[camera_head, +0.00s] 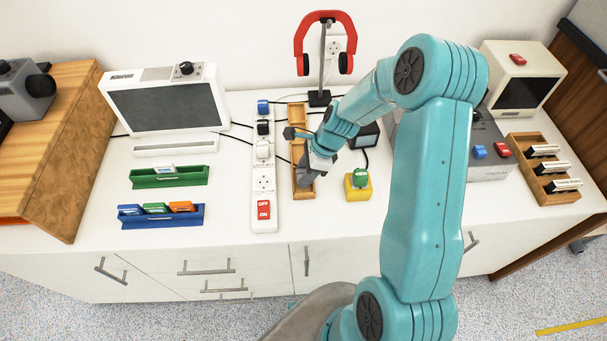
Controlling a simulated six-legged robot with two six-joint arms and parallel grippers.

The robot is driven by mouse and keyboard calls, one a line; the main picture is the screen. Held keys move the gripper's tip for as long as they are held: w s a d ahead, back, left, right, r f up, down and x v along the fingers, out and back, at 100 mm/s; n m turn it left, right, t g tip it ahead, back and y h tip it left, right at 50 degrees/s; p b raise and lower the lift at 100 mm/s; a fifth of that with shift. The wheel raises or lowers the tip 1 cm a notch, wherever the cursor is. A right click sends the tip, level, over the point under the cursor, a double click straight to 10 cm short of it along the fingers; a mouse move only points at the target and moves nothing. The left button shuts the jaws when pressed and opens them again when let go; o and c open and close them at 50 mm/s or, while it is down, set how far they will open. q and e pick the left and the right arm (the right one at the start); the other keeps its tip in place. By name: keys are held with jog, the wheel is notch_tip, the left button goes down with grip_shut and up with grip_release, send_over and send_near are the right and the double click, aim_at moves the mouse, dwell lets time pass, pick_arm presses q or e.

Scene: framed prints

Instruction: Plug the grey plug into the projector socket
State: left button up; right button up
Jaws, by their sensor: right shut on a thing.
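My right gripper (308,174) reaches down over the narrow wooden tray (298,110) in the middle of the white counter. It is shut on a small grey thing, which looks like the grey plug; the fingers hide most of it. It is low, at the front compartment; I cannot tell whether it touches the tray floor. A white power strip (264,212) lies just left of the tray, with blue, black and white plugs at its back, an open socket nearer me and a red switch. I cannot tell which socket is the projector's. My left gripper is out of view.
A yellow block with a green plug (358,181) stands right of the tray. Red headphones (324,30) hang on a stand behind. A monitor (165,100), green and blue racks (160,214) are left. A grey box (490,165) and wooden rack (545,168) are right.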

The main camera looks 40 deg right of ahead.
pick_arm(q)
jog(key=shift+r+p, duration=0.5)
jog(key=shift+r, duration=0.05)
pick_arm(e)
notch_tip(320, 180, up, 20)
